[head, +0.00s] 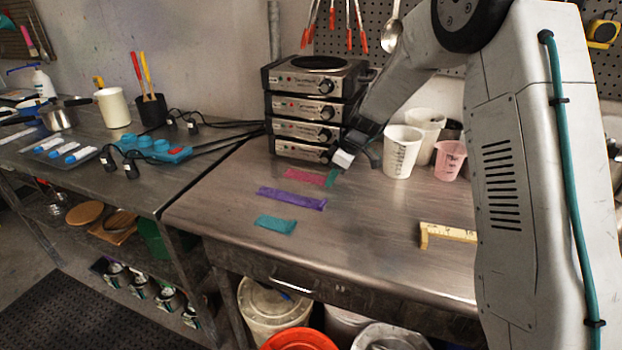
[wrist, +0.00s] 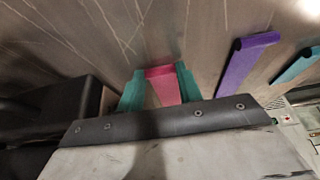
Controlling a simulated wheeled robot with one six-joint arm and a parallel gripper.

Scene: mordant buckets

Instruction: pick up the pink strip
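The pink strip (head: 305,176) lies on the metal bench in front of the stacked hot plates, its right end by my gripper (head: 331,178). In the wrist view the pink strip (wrist: 164,85) shows between the two green fingers of my gripper (wrist: 160,88). The fingers are apart, one on each side of the strip. A gap shows at the left finger; the right finger looks very close to the strip, and I cannot tell if it touches. Part of the strip is hidden behind the dark gripper body in the wrist view.
A purple strip (head: 291,198) and a teal strip (head: 275,224) lie nearer the bench front. Stacked hot plates (head: 310,108) stand behind. White cups (head: 402,150) and a pink cup (head: 449,160) stand right of my gripper.

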